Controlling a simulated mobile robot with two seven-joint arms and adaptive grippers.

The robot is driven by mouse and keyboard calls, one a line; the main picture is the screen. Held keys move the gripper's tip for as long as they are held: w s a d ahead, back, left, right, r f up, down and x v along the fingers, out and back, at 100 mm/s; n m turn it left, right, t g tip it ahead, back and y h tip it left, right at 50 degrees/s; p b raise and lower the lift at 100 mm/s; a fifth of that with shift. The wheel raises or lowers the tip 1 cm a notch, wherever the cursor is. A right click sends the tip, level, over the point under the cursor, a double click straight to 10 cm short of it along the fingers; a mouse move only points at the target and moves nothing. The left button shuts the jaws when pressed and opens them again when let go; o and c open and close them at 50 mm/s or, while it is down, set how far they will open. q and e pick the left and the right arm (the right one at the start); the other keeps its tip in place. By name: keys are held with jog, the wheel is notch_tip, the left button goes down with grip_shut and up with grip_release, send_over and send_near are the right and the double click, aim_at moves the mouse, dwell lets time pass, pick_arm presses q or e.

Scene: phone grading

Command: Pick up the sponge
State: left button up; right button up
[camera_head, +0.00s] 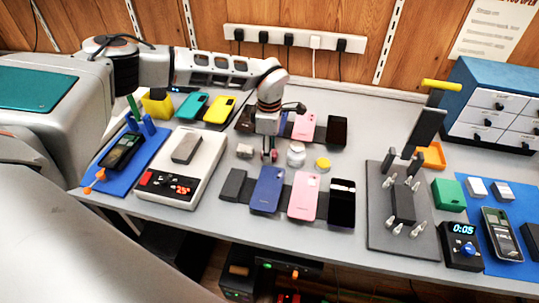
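No object is clearly recognisable as the sponge. A small grey block (245,150) lies on the table just left of my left gripper and may be it; its material is too small to make out. A yellow block (157,105) at the back left is another possible match. My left gripper (269,157) points down close to the table, between the grey block and a white jar (296,155). Its fingertips are small and dark, and I cannot tell whether they are open or hold anything. My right gripper is not in view.
A yellow lid (323,165) lies right of the jar. Phones, including a blue one (267,190), lie in front of the gripper and others behind it. Little free table is around the gripper.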

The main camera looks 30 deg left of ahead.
pick_arm(q)
jog(key=c, duration=0.7)
jog(key=shift+c, duration=0.2)
jog(key=shift+r, duration=0.1)
notch_tip(320, 180, up, 20)
jog(key=p, duration=0.1)
jog(key=shift+p, duration=0.35)
